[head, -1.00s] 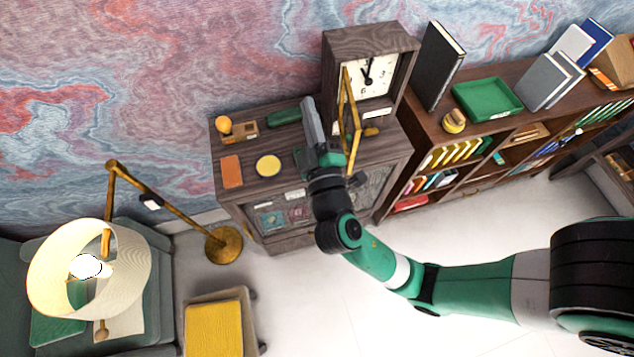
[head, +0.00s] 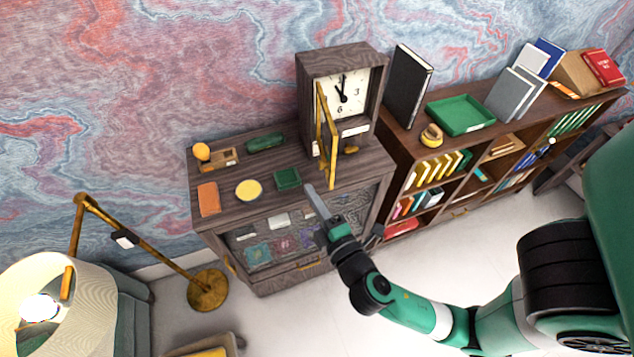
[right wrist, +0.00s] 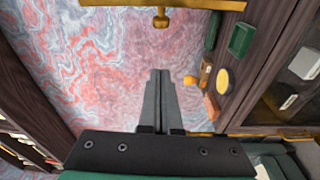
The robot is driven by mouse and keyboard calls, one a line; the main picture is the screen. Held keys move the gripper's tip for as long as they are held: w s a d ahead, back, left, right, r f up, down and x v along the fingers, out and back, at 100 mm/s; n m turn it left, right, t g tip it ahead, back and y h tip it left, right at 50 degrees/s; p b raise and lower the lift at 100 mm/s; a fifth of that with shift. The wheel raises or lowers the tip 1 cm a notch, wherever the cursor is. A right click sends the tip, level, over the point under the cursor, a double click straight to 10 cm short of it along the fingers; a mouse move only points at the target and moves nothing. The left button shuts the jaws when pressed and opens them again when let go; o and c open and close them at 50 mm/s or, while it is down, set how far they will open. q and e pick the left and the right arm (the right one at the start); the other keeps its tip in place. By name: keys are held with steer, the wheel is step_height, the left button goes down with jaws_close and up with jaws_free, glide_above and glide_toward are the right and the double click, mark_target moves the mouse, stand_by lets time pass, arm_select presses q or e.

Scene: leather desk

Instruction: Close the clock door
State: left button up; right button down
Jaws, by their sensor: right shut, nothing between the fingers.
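The clock (head: 341,92) is a dark wood case with a white dial, standing on the cabinet (head: 258,205). Its gold-framed door (head: 327,138) stands open, swung out from the left side of the case toward the front. In the right wrist view a gold bar with a knob, likely the door's frame (right wrist: 185,4), crosses the top. My right gripper (head: 312,190) is shut and empty, just in front of the cabinet top and below the door, apart from it. Its closed fingers (right wrist: 159,75) show in the right wrist view. My left gripper is not in view.
Small items lie on the cabinet top: a green box (head: 287,179), a yellow disc (head: 248,190), an orange block (head: 208,199). A black book (head: 408,87) and green tray (head: 460,114) stand on the shelf at right. A lamp (head: 207,289) stands at left.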

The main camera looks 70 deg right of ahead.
arm_select(q)
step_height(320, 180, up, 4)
steer(key=p, duration=0.2)
steer(key=shift+p, duration=0.4)
arm_select(e)
steer(key=w+d, duration=0.1)
steer(key=d, duration=0.5)
steer(key=shift+d+r, duration=0.15)
steer(key=shift+r, duration=0.05)
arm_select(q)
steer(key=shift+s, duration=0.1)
